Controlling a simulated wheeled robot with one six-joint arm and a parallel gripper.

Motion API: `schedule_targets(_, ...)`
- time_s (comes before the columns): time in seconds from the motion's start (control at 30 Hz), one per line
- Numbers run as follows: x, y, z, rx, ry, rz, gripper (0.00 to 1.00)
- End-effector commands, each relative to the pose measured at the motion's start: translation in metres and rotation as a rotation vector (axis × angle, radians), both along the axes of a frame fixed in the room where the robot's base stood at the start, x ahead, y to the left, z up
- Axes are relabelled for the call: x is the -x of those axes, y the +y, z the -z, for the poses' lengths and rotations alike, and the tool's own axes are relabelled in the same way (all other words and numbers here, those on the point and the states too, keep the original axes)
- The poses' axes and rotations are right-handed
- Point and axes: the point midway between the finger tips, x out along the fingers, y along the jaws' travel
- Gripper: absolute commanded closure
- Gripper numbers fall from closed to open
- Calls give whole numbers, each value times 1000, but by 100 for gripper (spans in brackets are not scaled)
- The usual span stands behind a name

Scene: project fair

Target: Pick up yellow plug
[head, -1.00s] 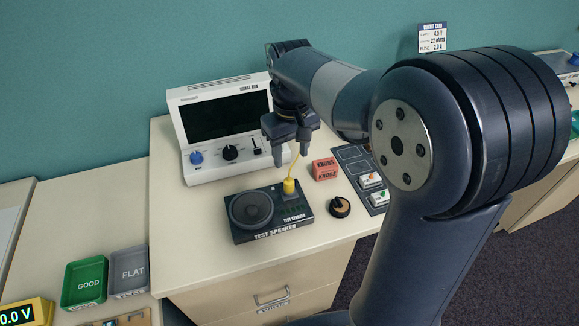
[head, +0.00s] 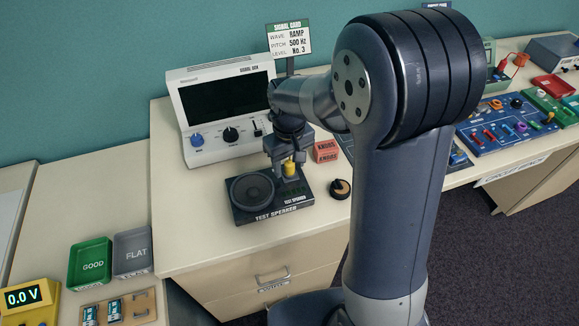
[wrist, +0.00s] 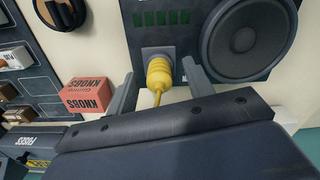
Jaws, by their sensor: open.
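The yellow plug (head: 290,170) stands in the test speaker (head: 273,212) on the bench, at the right of its round cone. In the wrist view the yellow plug (wrist: 158,75) sits in a square grey socket, with a yellow cord running from it toward my gripper's body. My gripper (head: 287,172) is open and lowered over the plug. In the wrist view my gripper (wrist: 160,88) has one finger on each side of the plug, with visible gaps, the right finger closer. The plug's far side is hidden.
A red KNOBS box (head: 326,151) stands right of my gripper, and a black knob (head: 340,188) lies beside the speaker. The white signal box (head: 220,107) stands behind. Green and grey trays (head: 90,262) are at the left.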

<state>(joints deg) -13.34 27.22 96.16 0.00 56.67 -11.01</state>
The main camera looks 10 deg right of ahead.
Motion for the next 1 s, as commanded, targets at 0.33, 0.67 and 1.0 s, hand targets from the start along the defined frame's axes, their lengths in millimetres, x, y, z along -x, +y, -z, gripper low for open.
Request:
schedule_targets(0.33, 0, 0, 1, 0, -1, 0, 61)
schedule_targets(0.67, 0, 0, 0, 0, -1, 0, 88)
schedule_targets(1.0, 0, 0, 0, -1, -2, 0, 100)
